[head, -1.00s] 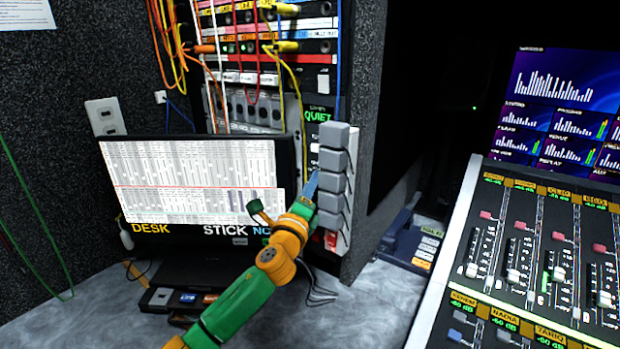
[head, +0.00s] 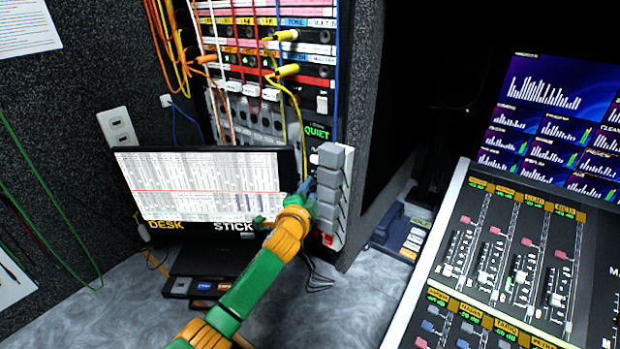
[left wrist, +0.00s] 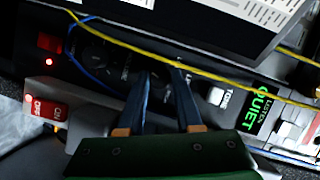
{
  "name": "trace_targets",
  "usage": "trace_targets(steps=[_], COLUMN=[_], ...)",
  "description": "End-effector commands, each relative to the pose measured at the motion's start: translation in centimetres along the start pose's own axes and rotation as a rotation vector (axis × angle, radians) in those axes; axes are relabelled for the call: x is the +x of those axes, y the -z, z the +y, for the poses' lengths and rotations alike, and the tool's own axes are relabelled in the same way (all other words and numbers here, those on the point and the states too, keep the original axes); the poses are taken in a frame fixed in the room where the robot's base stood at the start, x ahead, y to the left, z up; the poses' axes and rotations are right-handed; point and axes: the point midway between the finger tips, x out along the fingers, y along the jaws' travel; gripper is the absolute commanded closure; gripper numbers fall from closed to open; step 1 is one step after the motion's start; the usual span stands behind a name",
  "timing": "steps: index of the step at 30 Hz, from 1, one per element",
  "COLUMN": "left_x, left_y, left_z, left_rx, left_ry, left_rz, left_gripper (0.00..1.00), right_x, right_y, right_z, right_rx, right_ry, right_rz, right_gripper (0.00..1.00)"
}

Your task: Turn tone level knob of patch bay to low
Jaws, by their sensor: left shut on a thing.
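The patch bay panel has a green display reading QUIET (head: 317,132), which also shows in the left wrist view (left wrist: 260,108). A white button marked TONE (left wrist: 216,97) sits beside my fingers there. My left gripper (head: 306,187) reaches the panel just left of the stacked grey blocks (head: 330,180). In the left wrist view, its two blue fingers (left wrist: 165,80) are spaced apart and shut on a small dark thing, apparently the tone level knob. The knob is too dark to read its pointer or setting. My right gripper is not in view.
A yellow cable (left wrist: 200,72) crosses close by the fingertips. A monitor (head: 205,185) stands left of my gripper, and a mixing desk (head: 510,250) fills the right side.

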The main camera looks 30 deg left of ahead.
Motion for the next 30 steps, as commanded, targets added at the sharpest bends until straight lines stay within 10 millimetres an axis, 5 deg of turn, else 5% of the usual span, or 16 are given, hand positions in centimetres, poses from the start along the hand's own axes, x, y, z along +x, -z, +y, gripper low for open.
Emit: trace_targets(steps=[12, 30], left_x=[-0.1, 0.0], left_y=[0.0, -0.1], left_z=[-0.4, -0.1], left_rx=[-0.268, -0.376], left_ry=[-0.114, -0.158], left_rz=[-0.003, -0.002], left_gripper=[1.0, 1.0], right_x=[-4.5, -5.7], right_y=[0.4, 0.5], right_z=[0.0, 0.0], right_rx=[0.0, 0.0], right_ry=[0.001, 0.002], right_rz=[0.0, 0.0], right_gripper=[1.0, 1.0])
